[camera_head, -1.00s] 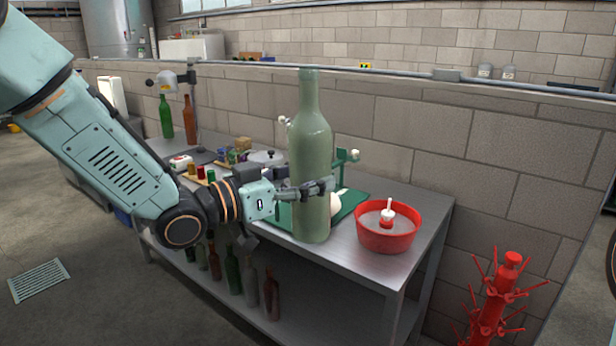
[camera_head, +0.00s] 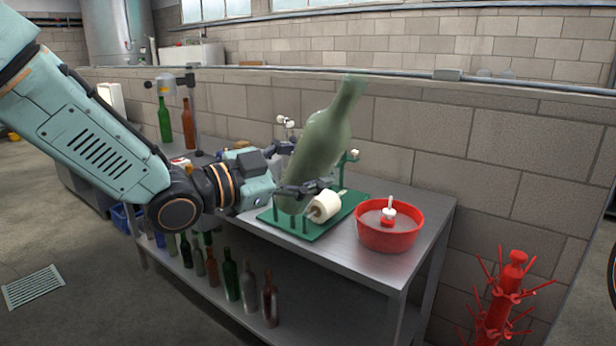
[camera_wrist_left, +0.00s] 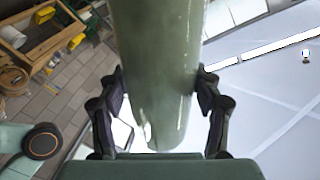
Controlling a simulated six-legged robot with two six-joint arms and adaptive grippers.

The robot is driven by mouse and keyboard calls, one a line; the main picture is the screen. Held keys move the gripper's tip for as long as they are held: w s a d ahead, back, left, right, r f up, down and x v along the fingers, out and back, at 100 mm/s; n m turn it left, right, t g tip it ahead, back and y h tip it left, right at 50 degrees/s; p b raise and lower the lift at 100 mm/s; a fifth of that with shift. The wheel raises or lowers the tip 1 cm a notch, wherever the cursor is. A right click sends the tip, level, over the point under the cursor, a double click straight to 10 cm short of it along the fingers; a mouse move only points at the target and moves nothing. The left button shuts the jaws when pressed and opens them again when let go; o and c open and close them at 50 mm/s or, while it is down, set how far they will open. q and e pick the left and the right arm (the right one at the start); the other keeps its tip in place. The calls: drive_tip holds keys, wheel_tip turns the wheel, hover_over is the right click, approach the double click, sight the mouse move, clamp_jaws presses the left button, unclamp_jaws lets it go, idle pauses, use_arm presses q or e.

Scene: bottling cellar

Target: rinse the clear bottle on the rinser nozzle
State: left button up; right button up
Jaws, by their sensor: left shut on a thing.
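The clear bottle (camera_head: 322,140), pale grey-green and see-through, is held in the air above the bench, its neck tilted up to the right. My left gripper (camera_head: 300,190) is shut on its lower part. In the left wrist view the bottle (camera_wrist_left: 158,60) stands between the two fingers of the gripper (camera_wrist_left: 160,92). The rinser, a red basin (camera_head: 370,236) with a white-tipped nozzle (camera_head: 389,210) in its middle, stands at the bench's right end, right of the bottle and apart from it. My right gripper is not in view.
A green stand (camera_head: 338,215) with a white roller (camera_head: 324,206) lies below the bottle. A green bottle (camera_head: 165,120) and a brown bottle (camera_head: 188,124) stand at the back left. Several bottles stand on the lower shelf. A red drying tree (camera_head: 500,290) stands at right.

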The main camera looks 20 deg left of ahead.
use_arm(q)
drive_tip(key=shift+m, duration=0.5)
drive_tip(key=m+b, duration=0.3)
drive_tip(key=shift+d+b, duration=0.1)
drive_tip(key=shift+b, duration=0.3)
drive_tip(key=shift+m+b, duration=0.4)
drive_tip(key=shift+m, duration=0.3)
drive_tip(key=m+b, duration=0.2)
drive_tip(key=b, duration=0.1)
drive_tip(key=shift+f, duration=0.1)
drive_tip(key=shift+m+b, duration=0.6)
drive_tip(key=shift+m, duration=0.2)
drive_tip(key=shift+m+b, duration=1.1)
drive_tip(key=shift+b, duration=0.15)
drive_tip(key=shift+m, duration=0.5)
drive_tip(key=shift+r+m, duration=0.25)
drive_tip(key=shift+m, duration=0.15)
drive_tip(key=m, duration=0.6)
drive_tip(key=shift+m, duration=0.4)
drive_tip(key=m, duration=0.4)
drive_tip(key=shift+m, duration=2.6)
